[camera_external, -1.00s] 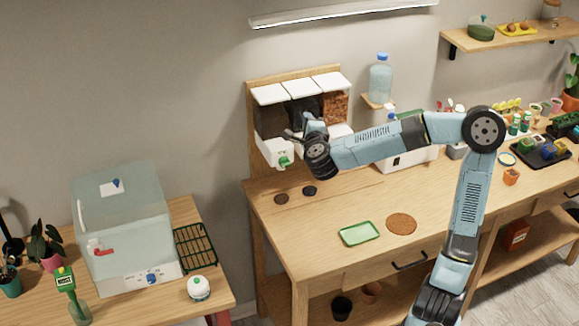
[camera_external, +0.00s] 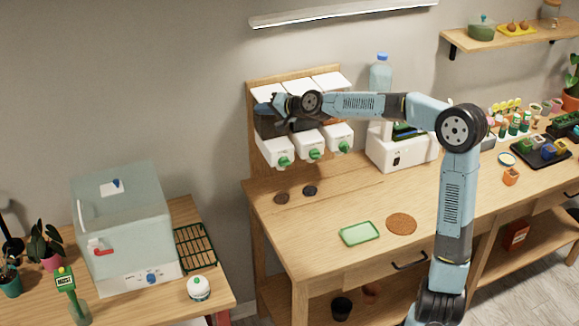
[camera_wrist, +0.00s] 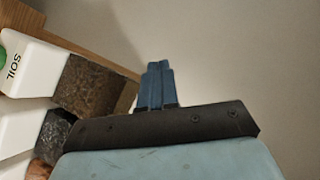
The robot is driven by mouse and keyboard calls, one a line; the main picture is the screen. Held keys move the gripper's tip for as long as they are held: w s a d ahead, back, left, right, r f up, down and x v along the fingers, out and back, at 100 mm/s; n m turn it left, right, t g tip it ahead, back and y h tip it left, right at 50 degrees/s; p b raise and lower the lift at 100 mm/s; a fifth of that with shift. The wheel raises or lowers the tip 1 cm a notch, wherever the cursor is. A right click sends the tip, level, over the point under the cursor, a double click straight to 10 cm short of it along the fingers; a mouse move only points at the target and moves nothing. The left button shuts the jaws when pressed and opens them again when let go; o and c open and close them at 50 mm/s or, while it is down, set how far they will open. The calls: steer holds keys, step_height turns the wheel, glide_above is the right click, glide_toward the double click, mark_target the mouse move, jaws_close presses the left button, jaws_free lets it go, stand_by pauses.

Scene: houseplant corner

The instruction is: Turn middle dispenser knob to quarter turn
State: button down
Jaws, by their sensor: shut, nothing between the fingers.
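The dispenser on the back wall has three units with white fronts, each with a green knob. The middle knob (camera_external: 314,154) is in plain view in the external view, between the left knob (camera_external: 285,162) and the right knob (camera_external: 344,146); its exact turn angle is too small to read. My gripper (camera_external: 262,108) is shut and empty, up at the dispenser's bins, above and left of the middle knob and apart from it. In the wrist view its closed blue fingers (camera_wrist: 157,70) point at bare wall. There the SOIL unit (camera_wrist: 30,65) lies at the left, and the middle knob does not show.
A green tray (camera_external: 360,233) and a round brown mat (camera_external: 401,224) lie on the bench below. A white machine (camera_external: 403,150) and a water bottle (camera_external: 380,74) stand to the right.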

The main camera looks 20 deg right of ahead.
steer(key=s+d+f+n+g+h, duration=0.15)
steer(key=d+n+g+h, duration=0.3)
steer(key=d, duration=0.45)
steer(key=n+g+h, duration=0.1)
steer(key=g+h, duration=0.2)
steer(key=g, duration=0.1)
glide_above(312, 154)
steer(key=shift+t, duration=0.25)
steer(key=f, duration=1)
steer(key=s+f, duration=0.1)
steer(key=f, duration=0.4)
steer(key=shift+d+f, duration=0.25)
steer(key=shift+d, duration=0.1)
steer(key=shift+a+f, duration=0.2)
steer(key=shift+f, duration=0.5)
